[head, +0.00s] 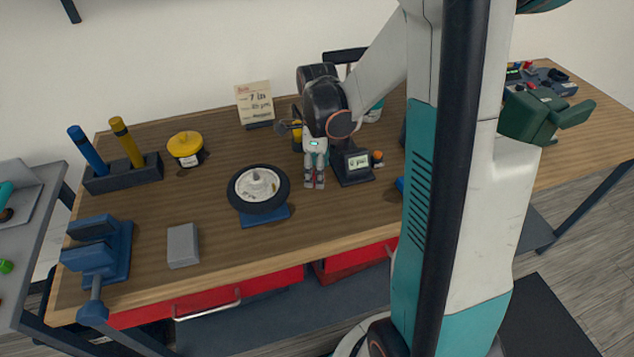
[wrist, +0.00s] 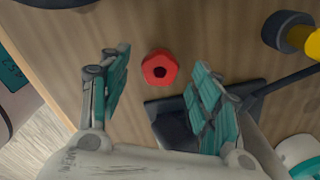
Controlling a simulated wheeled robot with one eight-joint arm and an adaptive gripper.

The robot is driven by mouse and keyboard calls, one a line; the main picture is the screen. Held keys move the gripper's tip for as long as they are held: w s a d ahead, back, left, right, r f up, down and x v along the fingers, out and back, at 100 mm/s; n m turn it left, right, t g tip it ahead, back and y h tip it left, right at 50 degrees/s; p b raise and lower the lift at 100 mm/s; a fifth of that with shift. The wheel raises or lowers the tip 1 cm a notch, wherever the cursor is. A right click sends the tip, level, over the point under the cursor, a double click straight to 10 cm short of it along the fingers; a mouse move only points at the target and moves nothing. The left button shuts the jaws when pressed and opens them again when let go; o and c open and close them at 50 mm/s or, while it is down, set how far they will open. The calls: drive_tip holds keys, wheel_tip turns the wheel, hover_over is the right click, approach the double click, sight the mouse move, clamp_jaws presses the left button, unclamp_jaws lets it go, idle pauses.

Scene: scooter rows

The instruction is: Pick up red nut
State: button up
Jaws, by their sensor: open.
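The red nut (wrist: 160,68) lies on the wooden table in the wrist view, with its dark hole facing the camera. It shows between the two teal-padded fingers of my gripper (wrist: 161,72), which are spread apart with clear space on both sides of it. In the head view my gripper (head: 314,182) points down at the tabletop, right of the wheel. Small red patches show around its fingertips there, but I cannot tell whether they are the nut. The gap in height between fingers and nut is unclear.
A tire with a white hub (head: 259,188) on a blue stand is left of my gripper. A dark display unit (head: 354,163) is close on the right.

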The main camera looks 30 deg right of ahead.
wheel_tip(320, 180, down, 2)
drive_tip(key=shift+r, duration=0.1)
drive_tip(key=c, duration=1)
drive_tip(key=shift+c, duration=0.2)
